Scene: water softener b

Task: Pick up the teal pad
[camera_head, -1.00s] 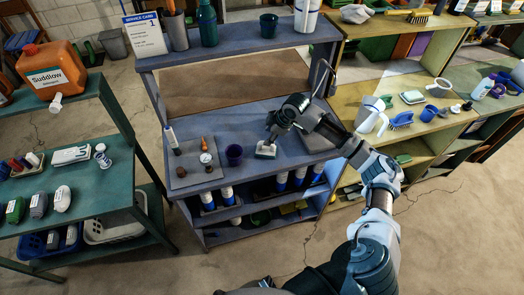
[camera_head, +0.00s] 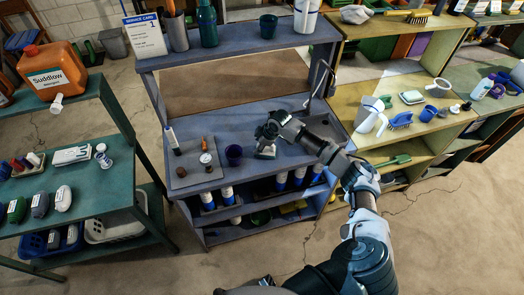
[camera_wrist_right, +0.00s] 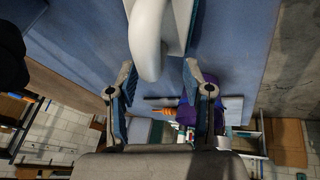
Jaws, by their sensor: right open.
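In the right wrist view, a large white curved, handle-like part (camera_wrist_right: 149,40) with a thin teal edge fills the top centre. I cannot tell for sure that this is the teal pad; no plain teal face shows. My right gripper (camera_head: 267,138) is just above the block and partly hides it. In the wrist view its two fingers (camera_wrist_right: 157,75) are apart, one on each side of the white part's rounded end, with no clear contact. My left gripper is out of view.
The upper shelf (camera_head: 235,47) overhangs the bench's back.

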